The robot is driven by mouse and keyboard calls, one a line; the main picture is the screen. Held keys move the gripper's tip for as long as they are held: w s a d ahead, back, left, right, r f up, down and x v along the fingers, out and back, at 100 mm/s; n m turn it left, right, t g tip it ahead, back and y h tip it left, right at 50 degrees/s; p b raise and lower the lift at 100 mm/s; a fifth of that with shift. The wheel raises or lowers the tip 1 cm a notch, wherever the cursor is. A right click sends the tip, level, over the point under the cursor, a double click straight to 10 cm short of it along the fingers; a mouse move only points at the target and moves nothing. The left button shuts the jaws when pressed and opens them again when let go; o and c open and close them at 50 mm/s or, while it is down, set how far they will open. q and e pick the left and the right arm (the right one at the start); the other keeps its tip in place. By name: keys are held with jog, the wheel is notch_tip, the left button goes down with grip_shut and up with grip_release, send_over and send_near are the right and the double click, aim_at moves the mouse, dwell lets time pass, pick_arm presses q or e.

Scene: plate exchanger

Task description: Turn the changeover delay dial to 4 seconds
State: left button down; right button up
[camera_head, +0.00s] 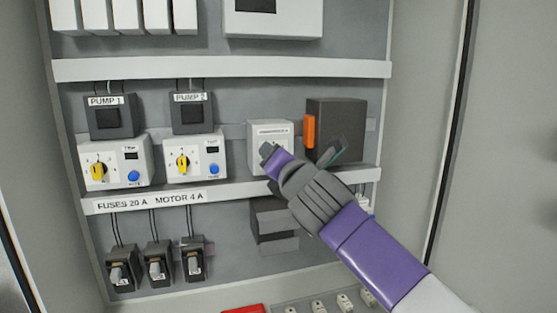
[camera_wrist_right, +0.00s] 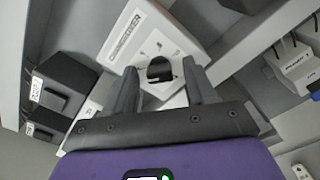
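The changeover delay unit (camera_head: 268,132) is a white box on the right of the middle rail, with small lettering along its top. In the right wrist view its white face (camera_wrist_right: 155,30) is tilted, with the word "CHANGEOVER" and a black dial (camera_wrist_right: 159,69) with marks around it. My right gripper (camera_head: 269,156) is in front of the unit's lower part and hides the dial in the head view. In the wrist view its two fingers (camera_wrist_right: 160,78) are apart, one on either side of the dial, with gaps beside it. The dial's setting is too small to read. My left gripper is not in view.
An orange part (camera_head: 309,132) and a dark box (camera_head: 338,120) stand right of the unit. Two starters with yellow knobs (camera_head: 182,164) and blue buttons sit at left under the PUMP labels. A labelled white rail (camera_head: 150,200) runs below, with black fuse holders (camera_head: 157,265) underneath.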

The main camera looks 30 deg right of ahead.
jog(key=b+v, duration=0.1)
jog(key=v, duration=0.6)
jog(key=shift+s+b, duration=0.25)
jog(key=shift+b, duration=0.05)
dwell(0.3)
